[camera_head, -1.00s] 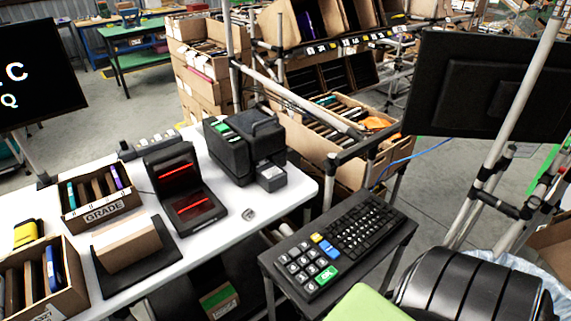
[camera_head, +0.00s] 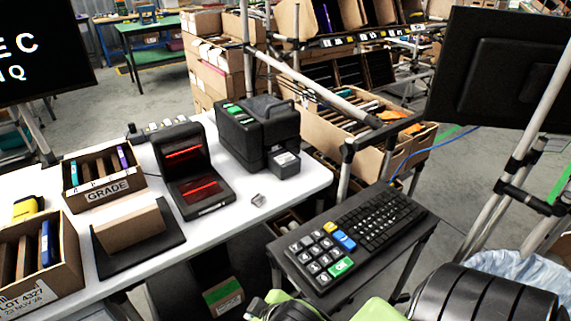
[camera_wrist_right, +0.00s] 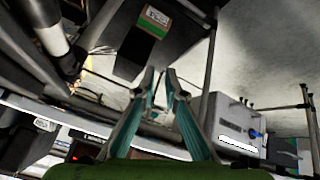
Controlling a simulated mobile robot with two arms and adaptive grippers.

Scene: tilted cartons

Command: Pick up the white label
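A small whitish piece (camera_head: 258,200), perhaps the white label, lies on the white table (camera_head: 235,180) in front of the black printer (camera_head: 257,130). It is too small to make out any print. In the right wrist view my right gripper (camera_wrist_right: 160,78) shows two teal fingers, apart and with nothing between them. It is away from the whitish piece, which I cannot make out in that view. Part of my green and black arm shows at the bottom of the head view. My left gripper is not in view.
A black scanner (camera_head: 192,180) stands left of the printer. A GRADE carton (camera_head: 106,188), a brown block on a dark stand (camera_head: 130,225) and another carton (camera_head: 40,270) fill the table's left. A keyboard (camera_head: 350,235) sits on a stand right of the table's edge. A metal post (camera_head: 345,170) rises beside it.

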